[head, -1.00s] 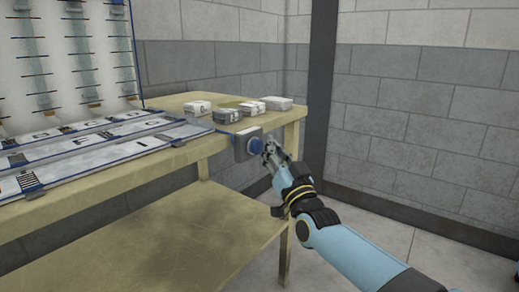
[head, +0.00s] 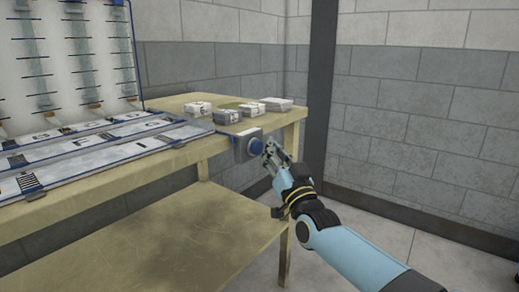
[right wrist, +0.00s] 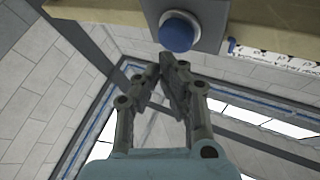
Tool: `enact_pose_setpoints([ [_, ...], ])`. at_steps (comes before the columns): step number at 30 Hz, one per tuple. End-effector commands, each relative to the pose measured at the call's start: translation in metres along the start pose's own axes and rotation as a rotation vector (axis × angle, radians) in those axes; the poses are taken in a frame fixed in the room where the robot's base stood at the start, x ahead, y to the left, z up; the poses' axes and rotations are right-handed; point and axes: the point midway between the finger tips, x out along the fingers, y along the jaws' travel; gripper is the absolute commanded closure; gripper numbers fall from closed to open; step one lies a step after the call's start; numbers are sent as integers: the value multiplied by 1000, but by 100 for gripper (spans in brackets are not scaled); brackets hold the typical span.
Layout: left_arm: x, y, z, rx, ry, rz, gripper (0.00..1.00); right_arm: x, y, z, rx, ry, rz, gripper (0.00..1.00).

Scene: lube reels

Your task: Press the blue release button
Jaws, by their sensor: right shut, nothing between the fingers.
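The blue release button (head: 256,146) is a round blue knob on a grey box (head: 240,147) fixed to the front edge of the table. In the right wrist view the button (right wrist: 179,32) is at the top centre, just beyond my fingertips. My right gripper (head: 268,148) is shut and empty, its tips close beside the button. In the right wrist view my right gripper (right wrist: 168,62) shows its fingertips together, with a small gap seeming to remain below the button; I cannot tell whether they touch. My left gripper is not in view.
The wooden table (head: 175,163) has a lower shelf (head: 190,225). Several small boxes, one a white box (head: 275,104), lie on the top behind the button. Blue-edged sloping trays (head: 110,148) stand to the left. The floor to the right is free.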

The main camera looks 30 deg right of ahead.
Motion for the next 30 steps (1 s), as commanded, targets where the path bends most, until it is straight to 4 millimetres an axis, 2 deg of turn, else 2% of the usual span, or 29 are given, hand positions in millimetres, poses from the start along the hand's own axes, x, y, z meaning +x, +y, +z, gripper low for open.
enact_pose_setpoints([
  [30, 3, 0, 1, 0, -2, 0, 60, 9, -5, 4, 0, 0, 0, 100],
])
